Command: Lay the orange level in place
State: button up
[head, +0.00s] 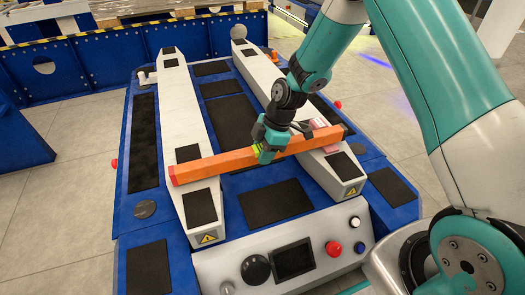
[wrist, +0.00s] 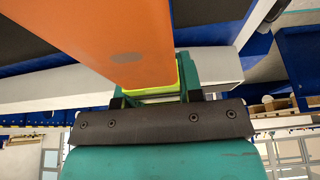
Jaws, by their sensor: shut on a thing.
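The orange level (head: 215,166) is a long orange bar lying crosswise over the two pale lift beams of the blue cart in the head view. Its left end is over the left beam (head: 182,112) and its right part over the right beam (head: 262,78). I cannot tell whether it touches them or hangs just above. My gripper (head: 265,150) is shut on the level near its middle, with a yellow-green patch at the grip. In the wrist view the level (wrist: 110,40) fills the upper middle, and the gripper's fingertips are largely hidden behind it.
The cart's front panel carries a screen (head: 294,260), a black knob (head: 256,269) and a red button (head: 333,248). A pink item (head: 322,124) sits by the level on the right beam. Blue frames (head: 60,70) stand behind; grey floor (head: 60,210) is clear at the left.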

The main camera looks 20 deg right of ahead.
jog(key=shift+f, duration=0.35)
jog(key=o, duration=1.1)
jog(key=shift+o, duration=0.2)
jog(key=p+v, duration=0.6)
jog(key=v, duration=1.1)
jog(key=shift+r+p, duration=0.15)
jog(key=shift+p, duration=0.2)
jog(key=shift+d, duration=0.1)
